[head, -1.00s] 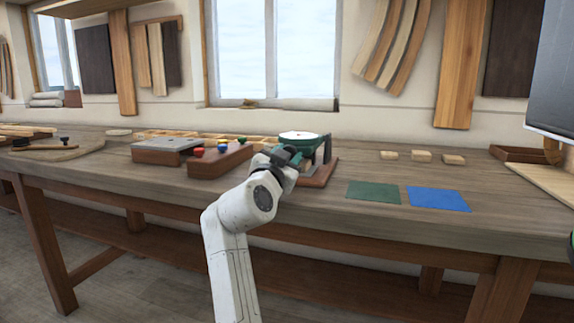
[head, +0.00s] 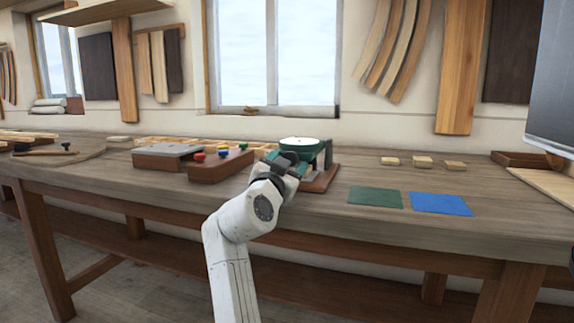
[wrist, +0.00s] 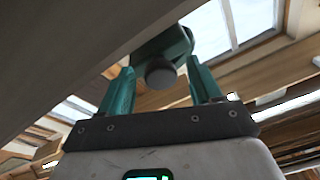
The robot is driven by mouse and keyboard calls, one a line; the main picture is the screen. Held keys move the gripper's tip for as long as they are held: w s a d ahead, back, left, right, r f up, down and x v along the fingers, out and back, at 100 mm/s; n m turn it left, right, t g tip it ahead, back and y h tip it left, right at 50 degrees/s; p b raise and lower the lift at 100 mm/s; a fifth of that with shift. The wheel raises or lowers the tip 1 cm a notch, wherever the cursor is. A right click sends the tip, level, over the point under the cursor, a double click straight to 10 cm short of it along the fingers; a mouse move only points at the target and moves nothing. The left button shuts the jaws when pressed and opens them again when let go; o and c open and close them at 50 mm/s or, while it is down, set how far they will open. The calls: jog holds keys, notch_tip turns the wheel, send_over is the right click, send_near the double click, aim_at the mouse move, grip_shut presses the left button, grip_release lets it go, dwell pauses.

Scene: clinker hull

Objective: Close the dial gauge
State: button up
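The dial gauge (head: 300,142) stands on the workbench with its round white face turned up, on a green stand over a reddish-brown wooden base (head: 320,182). My gripper (head: 287,161) is at the gauge's near side, just below the dial, and partly hides the stand. In the wrist view, my two green fingers (wrist: 158,68) stand apart. A dark round knob (wrist: 160,73) on a green body (wrist: 165,44) shows between and beyond the fingertips. I cannot tell whether either finger touches it.
A wooden block with coloured knobs (head: 221,167) stands close left of the gauge, beside a grey-topped block (head: 168,156). A green mat (head: 375,196) and a blue mat (head: 440,204) lie flat to the right. Small wooden blocks (head: 422,161) lie behind them.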

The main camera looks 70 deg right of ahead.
jog(key=v, duration=1)
jog(key=shift+a+p, duration=0.3)
jog(key=shift+a, duration=0.05)
jog(key=shift+a, duration=0.1)
